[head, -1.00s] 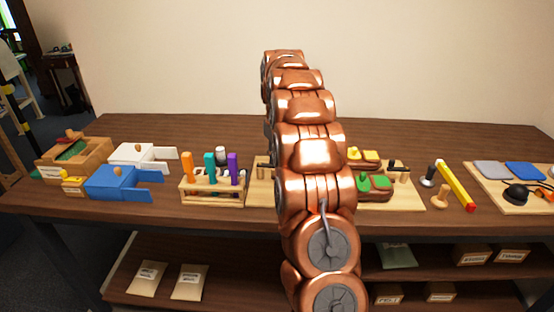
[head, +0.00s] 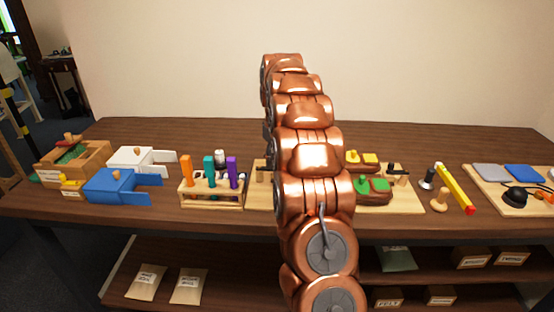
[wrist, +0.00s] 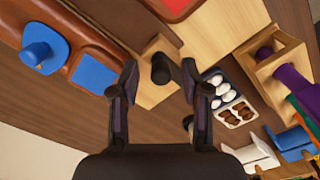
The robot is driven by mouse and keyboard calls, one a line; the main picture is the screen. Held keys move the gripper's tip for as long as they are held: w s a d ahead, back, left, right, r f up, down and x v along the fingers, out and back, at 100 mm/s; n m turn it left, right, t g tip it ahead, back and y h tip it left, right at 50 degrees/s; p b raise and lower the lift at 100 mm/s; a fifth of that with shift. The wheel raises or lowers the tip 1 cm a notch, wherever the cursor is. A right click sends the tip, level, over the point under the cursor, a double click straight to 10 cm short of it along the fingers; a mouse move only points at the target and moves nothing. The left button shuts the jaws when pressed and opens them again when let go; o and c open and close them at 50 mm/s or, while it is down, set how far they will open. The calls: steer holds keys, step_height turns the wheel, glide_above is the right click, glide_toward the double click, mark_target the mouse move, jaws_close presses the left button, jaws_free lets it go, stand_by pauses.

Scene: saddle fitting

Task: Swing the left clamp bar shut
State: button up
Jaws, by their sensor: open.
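My gripper (wrist: 160,74) is open in the wrist view, its two fingers either side of a short dark piece (wrist: 160,69) on a pale wooden block (wrist: 155,90). The dark piece looks like part of the left clamp bar, but its full length and swing angle cannot be made out. I cannot tell whether a finger touches it. In the head view the pale fitting board (head: 412,205) is partly hidden behind my arm, which also hides my gripper. A dark bar on a wooden post (head: 397,170) shows at the board's right side.
Left of the board stands a wooden rack (head: 212,198) with orange, teal and purple handles. A yellow-red bar (head: 455,188) lies to the right. The table behind is clear.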

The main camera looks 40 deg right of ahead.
steer(key=shift+r, duration=0.15)
steer(key=shift+r, duration=3.55)
